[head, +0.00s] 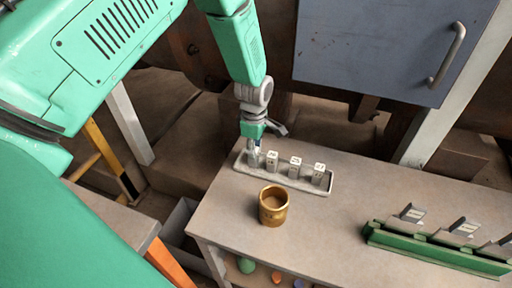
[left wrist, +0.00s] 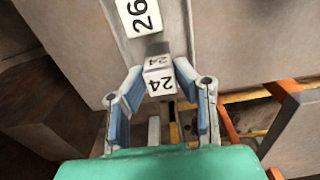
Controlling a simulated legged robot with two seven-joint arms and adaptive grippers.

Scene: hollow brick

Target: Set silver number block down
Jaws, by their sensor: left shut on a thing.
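My left gripper (head: 255,150) is at the left end of a long grey tray (head: 285,182) on the table. It is shut on a silver number block (left wrist: 159,78), whose white faces read 24 in the left wrist view. The block sits between the two blue-padded fingers (left wrist: 160,105), over or in the tray's end; I cannot tell whether it touches the tray floor. Beside it in the tray stand three more number blocks (head: 295,167), upright in a row. The nearest of these reads 26 (left wrist: 138,17) in the left wrist view. My right gripper is not in view.
A brass cup (head: 273,205) stands on the table (head: 330,235) in front of the tray. A green rack (head: 430,250) with several tilted grey pieces lies at the right. A blue-grey cabinet door (head: 385,45) hangs behind. The table between tray and rack is clear.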

